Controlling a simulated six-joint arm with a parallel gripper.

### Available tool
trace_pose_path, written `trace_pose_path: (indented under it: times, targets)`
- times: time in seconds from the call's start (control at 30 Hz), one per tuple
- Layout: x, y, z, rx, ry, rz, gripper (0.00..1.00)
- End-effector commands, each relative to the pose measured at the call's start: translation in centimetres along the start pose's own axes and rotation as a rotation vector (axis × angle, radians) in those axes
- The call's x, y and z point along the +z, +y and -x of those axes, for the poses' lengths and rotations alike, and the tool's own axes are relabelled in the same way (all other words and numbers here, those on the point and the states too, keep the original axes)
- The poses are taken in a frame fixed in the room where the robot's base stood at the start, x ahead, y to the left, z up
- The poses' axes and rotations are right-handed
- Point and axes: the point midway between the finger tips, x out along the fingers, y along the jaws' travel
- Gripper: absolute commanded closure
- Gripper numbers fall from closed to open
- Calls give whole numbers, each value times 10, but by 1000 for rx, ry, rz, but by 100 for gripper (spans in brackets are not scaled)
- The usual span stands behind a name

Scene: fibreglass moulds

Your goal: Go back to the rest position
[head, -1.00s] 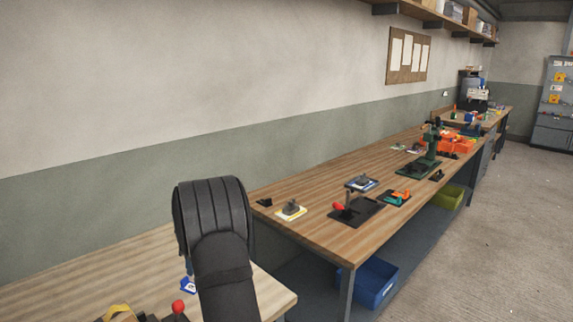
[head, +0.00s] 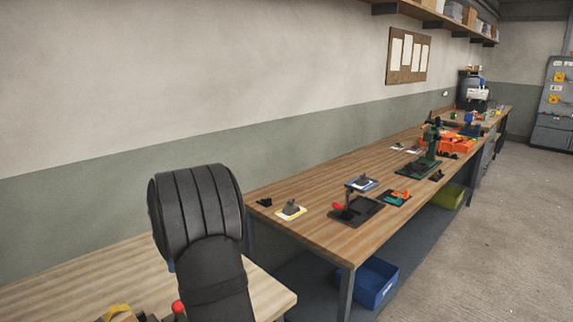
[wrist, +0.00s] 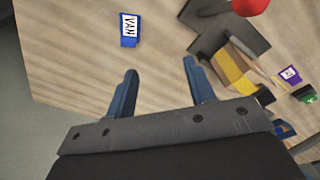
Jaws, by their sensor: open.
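My gripper (wrist: 160,68) shows in the wrist view with its two blue fingers apart and nothing between them. It hangs above a pale wooden bench (wrist: 70,60). In the head view the black arm blocks sight of the gripper. A small blue block with a white lettered label (wrist: 129,29) lies on the bench beyond the left finger in the wrist view, apart from it.
A dark fixture with a red knob (wrist: 250,7) stands right of the fingers, beside a yellow-and-tan piece (wrist: 235,68). A purple labelled piece (wrist: 290,75) lies further right. A longer bench (head: 310,225) carries several fixtures. A blue bin (head: 372,283) sits below it.

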Motion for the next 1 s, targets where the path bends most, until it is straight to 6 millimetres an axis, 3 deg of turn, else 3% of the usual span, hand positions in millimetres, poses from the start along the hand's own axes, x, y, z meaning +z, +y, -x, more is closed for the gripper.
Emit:
trace_pose_path:
  times: [0.5,1.0]
  targets:
    - [-78,-68,24,-34,-47,361,50]
    - [-137,-142,50,-65,-93,706,50]
